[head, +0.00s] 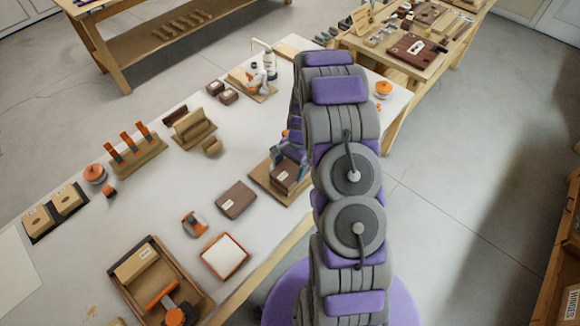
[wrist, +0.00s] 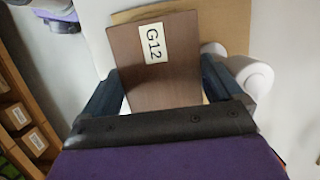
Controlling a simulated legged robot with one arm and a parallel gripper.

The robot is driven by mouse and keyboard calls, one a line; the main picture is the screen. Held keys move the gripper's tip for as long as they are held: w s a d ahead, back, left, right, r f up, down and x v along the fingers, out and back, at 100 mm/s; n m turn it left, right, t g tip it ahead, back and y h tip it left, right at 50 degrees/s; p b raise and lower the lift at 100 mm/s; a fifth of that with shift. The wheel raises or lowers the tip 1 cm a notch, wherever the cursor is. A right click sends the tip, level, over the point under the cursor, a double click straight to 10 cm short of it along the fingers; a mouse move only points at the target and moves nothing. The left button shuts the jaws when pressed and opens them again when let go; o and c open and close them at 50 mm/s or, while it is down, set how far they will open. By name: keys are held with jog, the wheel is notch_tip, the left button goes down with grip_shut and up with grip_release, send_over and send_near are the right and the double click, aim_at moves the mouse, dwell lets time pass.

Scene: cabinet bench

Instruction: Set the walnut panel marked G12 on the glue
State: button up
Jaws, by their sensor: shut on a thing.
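The walnut panel marked G12 (wrist: 150,85) is between the two dark blue fingers of my gripper (wrist: 165,92) in the wrist view, its label facing the camera. In the head view the dark brown panel (head: 284,178) shows at my gripper (head: 288,162), over a tan board (head: 262,184) near the bench's right edge. My gripper is shut on the panel. A tan board (wrist: 222,28) also lies behind the panel in the wrist view. I cannot tell whether the panel touches the board. No glue is clearly visible; my arm and the panel hide part of the board.
Another labelled dark panel (head: 237,200) lies left of the tan board. A white pad with an orange rim (head: 225,256), an orange-grey tool (head: 194,223) and a brown tray (head: 158,285) sit nearer the front. A white roll (wrist: 248,76) is beside my gripper.

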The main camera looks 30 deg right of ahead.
jog(key=shift+f+p, duration=0.55)
dwell(1.7)
jog(key=o, duration=0.8)
jog(key=shift+r+p, duration=1.45)
jog(key=shift+r, duration=2)
jog(key=shift+r, duration=0.1)
